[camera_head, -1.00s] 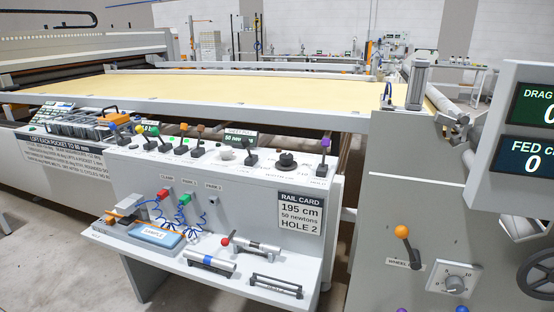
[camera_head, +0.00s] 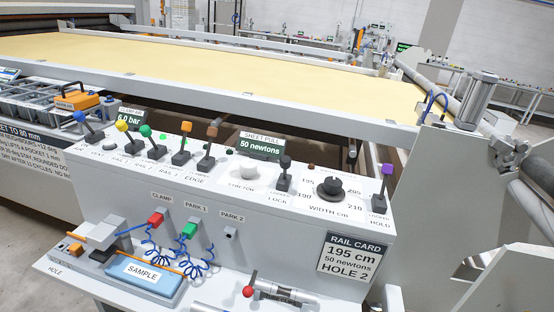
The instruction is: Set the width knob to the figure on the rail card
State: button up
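The width knob (camera_head: 331,188) is a black round knob on a dark disc, on the sloping top of the white console. Figures ring it: 195 at its upper left, 190 at its lower left, what looks like 205 at its upper right and 210 at its lower right. "WIDTH CM" is printed below it. I cannot tell which figure its pointer faces. The rail card (camera_head: 349,258) on the console's front reads 195 cm, 50 newtons, HOLE 2. My gripper is not in view.
A black-handled lock lever (camera_head: 285,173) stands left of the knob and a purple-topped hold lever (camera_head: 382,190) right of it. A white stretch knob (camera_head: 248,170) and several coloured levers are farther left. A sheet pull display (camera_head: 261,145) reads 50 newtons. A yellow sheet (camera_head: 200,60) lies behind.

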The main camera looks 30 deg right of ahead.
aim_at(331, 189)
jog(key=z, duration=0.2)
jog(key=i, duration=1.15)
jog(key=z, duration=0.95)
jog(key=i, duration=0.35)
jog(key=z, duration=0.3)
